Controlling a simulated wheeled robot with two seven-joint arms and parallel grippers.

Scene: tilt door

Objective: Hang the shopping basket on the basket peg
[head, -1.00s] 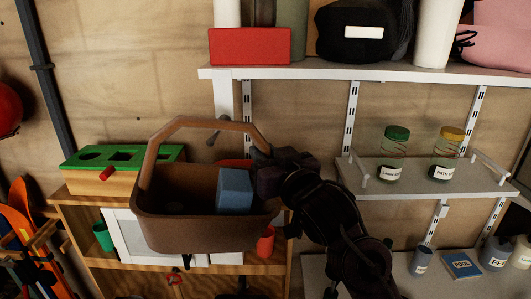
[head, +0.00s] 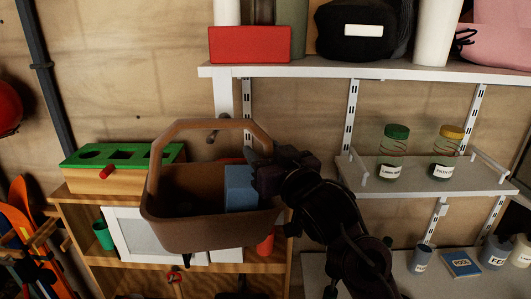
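The brown shopping basket (head: 205,233) hangs in the air in front of the low wooden shelf, its arched handle up. A blue block-like item (head: 240,189) is inside it. My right gripper (head: 256,172) is at the right side of the basket, by the handle's right leg, and appears shut on it; the fingertips are partly hidden. The basket peg (head: 211,137), a dark knob, shows on the wall through the handle's loop, just under the handle's top bar. I cannot tell the depth gap between handle and peg. My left gripper is not in view.
A wooden box with a green holed top (head: 122,155) stands left of the basket on the wooden shelf (head: 75,212). A white shelf (head: 380,72) with a red box (head: 249,45) is above. A small shelf with jars (head: 440,178) is at the right.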

